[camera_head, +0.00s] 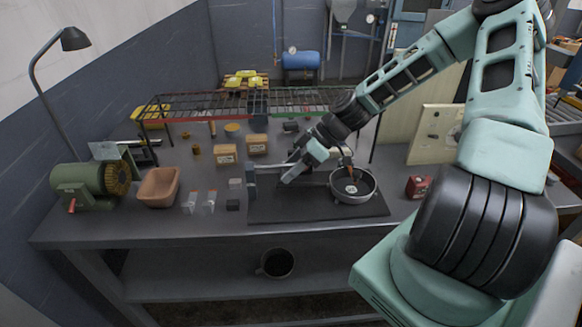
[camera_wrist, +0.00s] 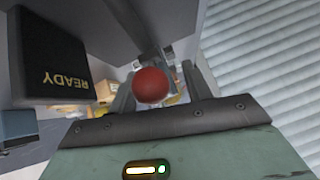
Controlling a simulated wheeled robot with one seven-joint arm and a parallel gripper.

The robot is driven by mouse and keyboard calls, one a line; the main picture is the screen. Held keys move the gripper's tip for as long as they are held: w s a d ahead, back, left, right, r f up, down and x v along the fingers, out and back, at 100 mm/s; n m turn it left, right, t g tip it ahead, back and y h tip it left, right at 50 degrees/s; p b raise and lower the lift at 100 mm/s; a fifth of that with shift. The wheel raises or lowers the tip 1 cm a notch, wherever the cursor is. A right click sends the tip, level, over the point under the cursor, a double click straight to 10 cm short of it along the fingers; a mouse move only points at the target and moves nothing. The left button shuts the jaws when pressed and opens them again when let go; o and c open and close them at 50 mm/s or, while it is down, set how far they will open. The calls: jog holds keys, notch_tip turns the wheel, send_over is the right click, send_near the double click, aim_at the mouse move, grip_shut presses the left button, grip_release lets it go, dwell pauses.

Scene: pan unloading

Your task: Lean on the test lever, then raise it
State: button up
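The test lever shows in the wrist view as a red ball knob (camera_wrist: 151,86) on a dark grey arm running up and away. My gripper (camera_wrist: 158,80) has its fingers apart, one on each side of the knob; a gap shows on the right. Whether the left finger touches the knob I cannot tell. A black block marked READY (camera_wrist: 52,58) is at the left of that view. In the head view my gripper (camera_head: 289,173) is low over the dark mat, beside a grey upright fixture (camera_head: 251,186); the knob is not discernible there.
A round metal pan (camera_head: 353,198) sits on the mat (camera_head: 285,212), right of my gripper. A wire rack (camera_head: 240,101) spans behind. A clay-coloured bin (camera_head: 158,194), a green motor (camera_head: 80,184) and small clear containers (camera_head: 200,208) stand left. A red box (camera_head: 418,187) is right.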

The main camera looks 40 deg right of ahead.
jog(key=shift+r, duration=0.1)
jog(key=b+v, duration=0.1)
jog(key=v, duration=1.6)
jog(key=shift+s+d, duration=0.1)
jog(key=s+a+f+g+h, duration=0.2)
jog(key=a+g, duration=0.1)
jog(key=a, duration=0.8)
jog(key=s+a+f+g+h, duration=0.1)
jog(key=a+f+g+h, duration=0.15)
jog(key=a, duration=0.75)
jog(key=s+a+r+m+t+h, duration=0.1)
jog(key=s+a+r, duration=0.1)
jog(key=s+a, duration=0.5)
jog(key=s+a+r+m+h, duration=0.1)
jog(key=s+a+r+h, duration=0.1)
jog(key=s+a, duration=0.5)
jog(key=shift+s+r+t, duration=0.35)
jog(key=shift+s+r, duration=0.05)
jog(key=shift+s, duration=0.05)
